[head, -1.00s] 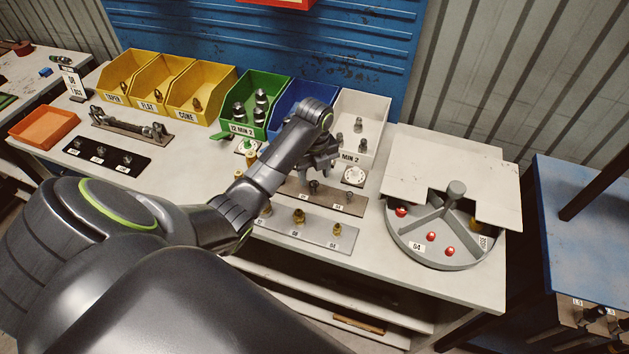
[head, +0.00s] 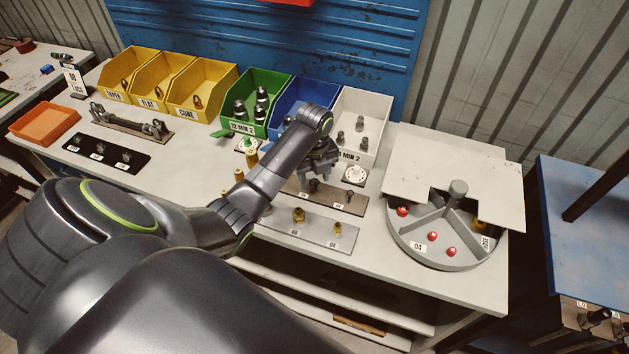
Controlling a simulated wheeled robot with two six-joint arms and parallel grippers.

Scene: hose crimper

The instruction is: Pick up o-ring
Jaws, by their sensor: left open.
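My right gripper is not in view.
A flat cover (head: 450,165) hides the back of the round tray. Dark and grey fitting strips (head: 330,232) lie below my gripper. Yellow (head: 200,88), green, blue and white (head: 372,118) bins line the back. An orange tray (head: 45,122) sits far left.

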